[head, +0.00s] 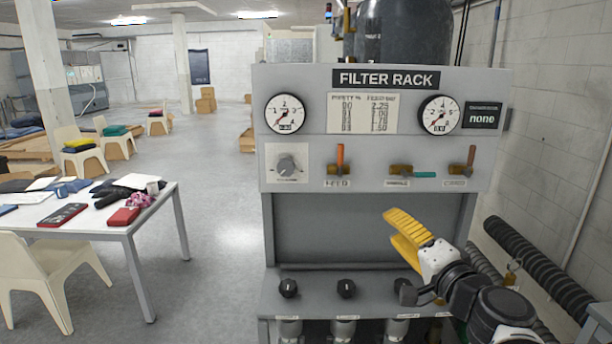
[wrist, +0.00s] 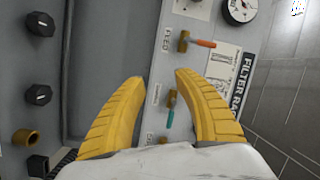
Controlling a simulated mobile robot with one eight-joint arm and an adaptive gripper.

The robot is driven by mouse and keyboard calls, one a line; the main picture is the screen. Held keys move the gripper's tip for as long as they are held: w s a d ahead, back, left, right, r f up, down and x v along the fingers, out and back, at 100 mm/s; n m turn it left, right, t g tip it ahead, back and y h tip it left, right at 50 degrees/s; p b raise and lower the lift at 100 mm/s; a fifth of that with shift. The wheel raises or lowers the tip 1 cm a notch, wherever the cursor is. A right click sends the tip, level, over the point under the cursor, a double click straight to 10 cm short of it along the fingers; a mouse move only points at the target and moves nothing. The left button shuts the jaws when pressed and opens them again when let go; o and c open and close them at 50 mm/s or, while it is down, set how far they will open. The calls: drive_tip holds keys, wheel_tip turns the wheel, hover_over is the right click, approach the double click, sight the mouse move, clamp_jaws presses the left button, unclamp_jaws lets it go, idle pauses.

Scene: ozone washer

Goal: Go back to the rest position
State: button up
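My gripper (head: 392,226) has yellow fingers and reaches in from the lower right, in front of the filter rack's recess. It is apart from the valves above and the knobs below. In the wrist view my gripper (wrist: 161,80) is open, with nothing between its fingers. The grey filter rack (head: 380,238) stands ahead. Its feed valve has an orange handle (head: 340,155) standing up. The middle valve has a teal handle (head: 424,175) lying level to the right. The right valve handle (head: 471,156) tilts upward.
Black knobs (head: 346,288) sit on the rack's lower ledge; my gripper partly covers the right one. Black corrugated hoses (head: 540,268) run along the right wall. A white table (head: 100,229) with cloths and a chair (head: 45,275) stand left. Open floor (head: 215,215) lies between table and rack.

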drive_tip(key=s+a+f+n+g+y+b, duration=0.15)
drive_tip(key=s+a+f+n+g, duration=0.25)
drive_tip(key=s+a+f+n, duration=0.4)
drive_tip(key=s+d+f+n+g+h+b, duration=0.1)
drive_tip(key=s+d+f+g+h+b, duration=0.1)
drive_tip(key=s+f, duration=0.4)
drive_tip(key=s+d+f+n+g+h+b, duration=0.1)
drive_tip(key=s+d+f+g+h+b, duration=0.2)
drive_tip(key=s+f, duration=0.4)
drive_tip(key=shift+d+f+n+g+h, duration=0.3)
drive_tip(key=shift+d+f+g+h, duration=0.25)
drive_tip(key=shift+d+f+g, duration=0.35)
